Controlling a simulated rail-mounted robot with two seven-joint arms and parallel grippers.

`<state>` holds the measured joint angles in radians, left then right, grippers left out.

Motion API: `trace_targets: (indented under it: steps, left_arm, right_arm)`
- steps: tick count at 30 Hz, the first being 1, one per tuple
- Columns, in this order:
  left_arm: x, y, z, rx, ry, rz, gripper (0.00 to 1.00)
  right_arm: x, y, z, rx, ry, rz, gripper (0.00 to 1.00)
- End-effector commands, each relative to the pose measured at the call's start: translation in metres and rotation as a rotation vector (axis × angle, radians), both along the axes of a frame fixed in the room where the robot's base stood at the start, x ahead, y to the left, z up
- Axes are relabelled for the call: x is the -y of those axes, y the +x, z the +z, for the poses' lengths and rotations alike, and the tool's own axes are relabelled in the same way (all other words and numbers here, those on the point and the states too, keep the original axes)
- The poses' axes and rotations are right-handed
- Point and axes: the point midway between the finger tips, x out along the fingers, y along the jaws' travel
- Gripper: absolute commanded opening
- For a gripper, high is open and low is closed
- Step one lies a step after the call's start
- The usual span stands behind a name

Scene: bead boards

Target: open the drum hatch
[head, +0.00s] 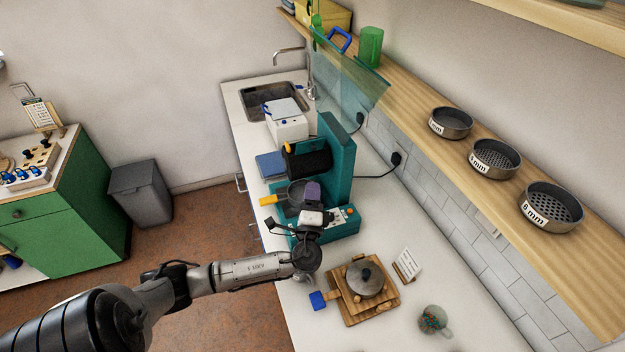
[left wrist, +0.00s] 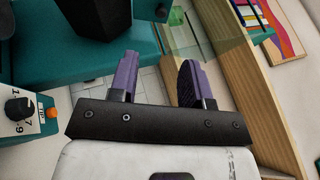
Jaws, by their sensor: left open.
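A teal machine (head: 340,170) with a dark drum (head: 308,161) stands on the white counter. A small orange knob (head: 287,147) is at the drum's left end. I cannot make out the hatch or whether it is open. Below the drum is a round dark pan (head: 292,193) with a yellow handle (head: 268,200). My left gripper (head: 313,190), with purple fingers, is open in front of the machine, below the drum, and hides part of the pan. In the left wrist view the open fingers (left wrist: 158,70) have nothing between them; a black part (left wrist: 95,22) and the teal body (left wrist: 45,55) are beyond.
A control panel with a dial (left wrist: 17,108) is left of the fingers in the wrist view. A wooden board (head: 385,299) with a lidded pot (head: 364,278) and a mug (head: 433,320) are nearer. A clear panel (head: 345,85) rises behind the machine, by the wooden shelf (head: 415,105).

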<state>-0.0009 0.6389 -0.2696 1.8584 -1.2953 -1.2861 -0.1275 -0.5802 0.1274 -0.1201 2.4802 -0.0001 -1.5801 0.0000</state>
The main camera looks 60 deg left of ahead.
Motion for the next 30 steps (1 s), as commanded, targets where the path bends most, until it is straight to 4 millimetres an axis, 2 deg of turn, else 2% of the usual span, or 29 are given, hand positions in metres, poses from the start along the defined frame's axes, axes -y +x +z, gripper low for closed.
trace_targets:
  steps: [3, 9, 30]
  left_arm:
    - [0.01, -0.007, -0.006, -0.001, -0.001, -0.001, 0.44]
    - [0.016, -0.013, -0.008, -0.001, -0.001, -0.001, 0.44]
    - [0.017, -0.013, -0.008, 0.006, -0.005, -0.003, 0.44]
  right_arm:
    - [0.0, 0.0, -0.003, 0.0, 0.001, -0.001, 0.43]
    - [-0.001, 0.0, -0.004, -0.001, 0.005, -0.004, 0.43]
    - [-0.003, 0.0, -0.004, 0.0, 0.009, -0.006, 0.43]
